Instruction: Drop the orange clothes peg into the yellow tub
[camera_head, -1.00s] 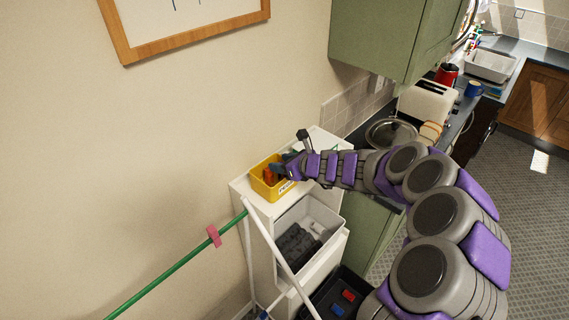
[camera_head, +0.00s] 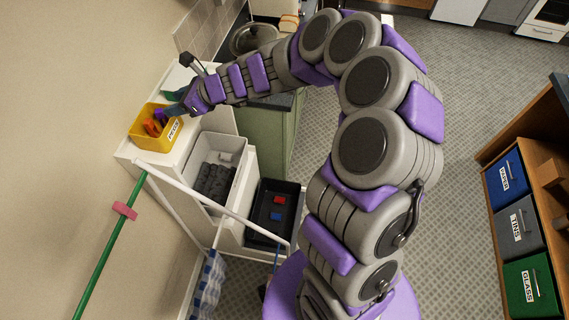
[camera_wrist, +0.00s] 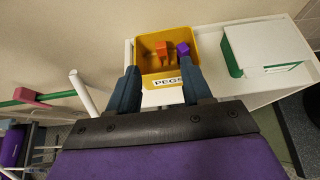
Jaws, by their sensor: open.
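The yellow tub (camera_head: 143,141), labelled PEGS, stands on top of a white shelf unit. It shows beyond my fingers in the wrist view (camera_wrist: 143,55). The orange clothes peg (camera_wrist: 161,49) is inside the tub, with a purple peg (camera_wrist: 183,50) to its right. Orange also shows inside the tub in the head view (camera_head: 152,128). My gripper (camera_wrist: 161,73) is open, with nothing between its fingers. Its fingertips are at the tub's labelled side. In the head view my gripper (camera_head: 180,112) partly covers the tub's right side.
A green and white box (camera_wrist: 268,48) stands right of the tub. A grey bin (camera_head: 225,150) and a black crate (camera_head: 285,200) with red and blue items are below. Wall closely behind.

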